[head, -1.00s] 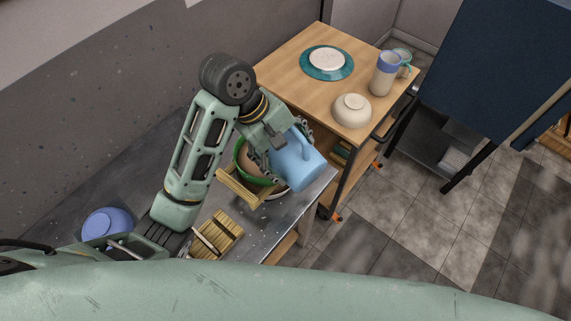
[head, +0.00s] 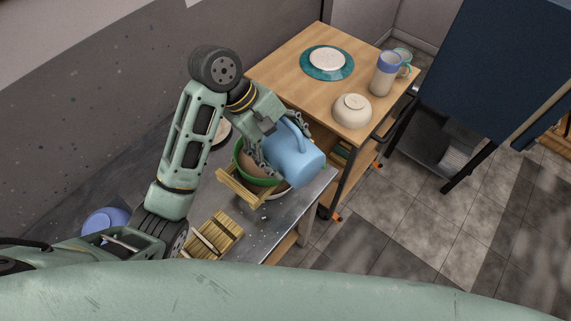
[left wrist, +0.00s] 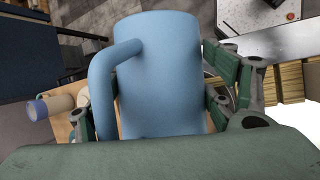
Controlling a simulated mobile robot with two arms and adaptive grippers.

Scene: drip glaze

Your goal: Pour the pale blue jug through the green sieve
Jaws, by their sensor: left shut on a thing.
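The pale blue jug (head: 297,163) is held above the grey bench, over the right side of the green sieve (head: 243,160). It looks tilted, and its handle faces up toward the back. My left gripper (head: 273,148) is shut on the jug; in the left wrist view its fingers lie on both sides of the jug (left wrist: 165,75). The sieve sits over a pale bowl (head: 277,194) on a wooden stand (head: 240,190); brownish stuff shows inside the sieve. The jug's mouth and any stream are hidden. My right gripper is not in view.
A slatted wooden piece (head: 215,235) and a blue-violet bowl (head: 106,220) are on the bench (head: 262,228). A wooden cart (head: 290,62) behind holds a teal plate (head: 316,72), an upturned cream bowl (head: 352,111) and a blue-rimmed cup (head: 385,75).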

